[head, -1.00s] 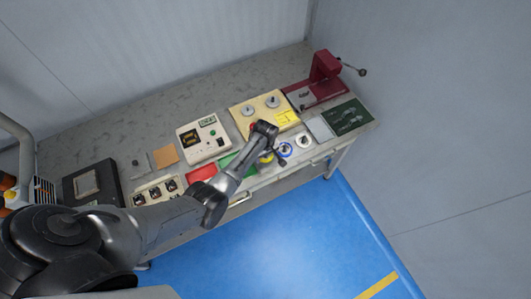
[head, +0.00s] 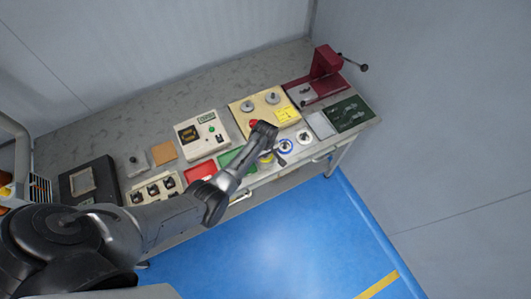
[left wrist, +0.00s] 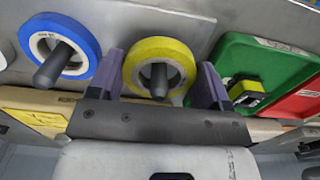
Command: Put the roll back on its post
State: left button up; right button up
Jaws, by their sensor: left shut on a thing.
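The yellow roll (left wrist: 140,52) lies between the two fingers of my left gripper (left wrist: 160,82), which is shut on it. A dark post (left wrist: 159,78) shows inside the roll's hole, so the roll is around the post. I cannot tell whether the roll rests fully on the surface below. In the head view my left gripper (head: 273,155) reaches down over the front edge of the bench, and the yellow roll (head: 266,158) is partly hidden by it. My right gripper is not in view.
A blue roll (left wrist: 82,34) sits around its own post close beside. A white roll (head: 304,138) stands further right. A green tray (left wrist: 270,58) and a red tray (head: 201,170) lie on the other side. The maroon winder (head: 325,66) is at the back right.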

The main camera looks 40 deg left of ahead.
pick_arm(q)
jog(key=shift+f+b, duration=0.45)
jog(key=shift+f, duration=0.2)
jog(key=o, duration=0.7)
jog(key=shift+o, duration=1.3)
jog(key=shift+w, duration=0.1)
jog(key=shift+r, duration=0.15)
jog(key=shift+r, duration=0.35)
notch_tip(320, 180, up, 13)
jog(key=p, duration=0.2)
